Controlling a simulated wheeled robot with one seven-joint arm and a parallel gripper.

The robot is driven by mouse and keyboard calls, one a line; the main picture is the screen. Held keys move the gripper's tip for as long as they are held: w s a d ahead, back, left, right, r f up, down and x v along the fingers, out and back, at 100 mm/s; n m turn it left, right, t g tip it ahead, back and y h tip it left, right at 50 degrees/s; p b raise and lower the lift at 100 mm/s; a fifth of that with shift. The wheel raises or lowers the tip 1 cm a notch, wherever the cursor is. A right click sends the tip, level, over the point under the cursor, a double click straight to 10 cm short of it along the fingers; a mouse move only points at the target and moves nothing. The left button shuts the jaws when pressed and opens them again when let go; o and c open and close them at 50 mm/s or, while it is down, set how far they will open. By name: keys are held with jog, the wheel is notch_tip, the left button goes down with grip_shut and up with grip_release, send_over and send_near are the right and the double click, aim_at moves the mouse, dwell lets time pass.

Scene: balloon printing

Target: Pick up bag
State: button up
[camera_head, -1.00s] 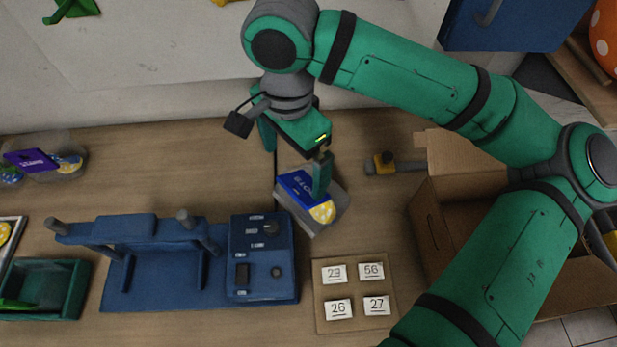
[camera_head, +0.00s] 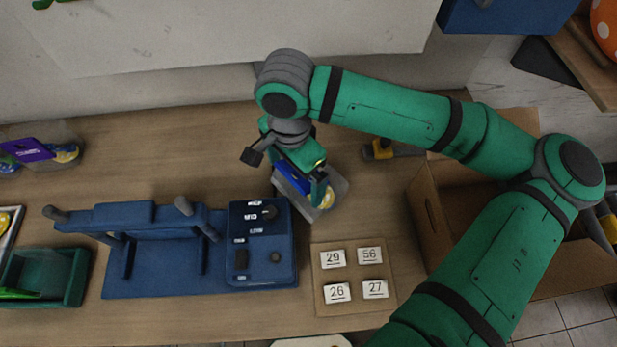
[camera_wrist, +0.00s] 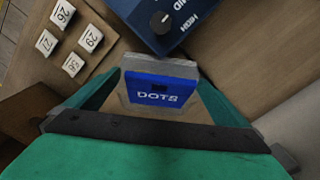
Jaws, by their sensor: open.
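The bag (camera_head: 333,185) is clear grey with a blue label and a yellow patterned piece at its lower right. It lies on the table right behind the blue machine's control box. In the wrist view its blue label (camera_wrist: 158,90) reads "DOTS". My gripper (camera_head: 298,190) is over the bag and partly hides it in the head view. In the wrist view the fingers are apart, one on each side of the bag. The gripper is open, and I cannot tell whether the fingers touch the bag.
The blue machine (camera_head: 150,270) stands to the left, its control box (camera_head: 262,245) close to my gripper. A board with number cards (camera_head: 350,315) lies in front. A cardboard box (camera_head: 425,215) is at right. A second bag (camera_head: 65,135) and a green bin (camera_head: 75,285) are at left.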

jog(key=c, duration=1.5)
jog(key=shift+r, duration=0.1)
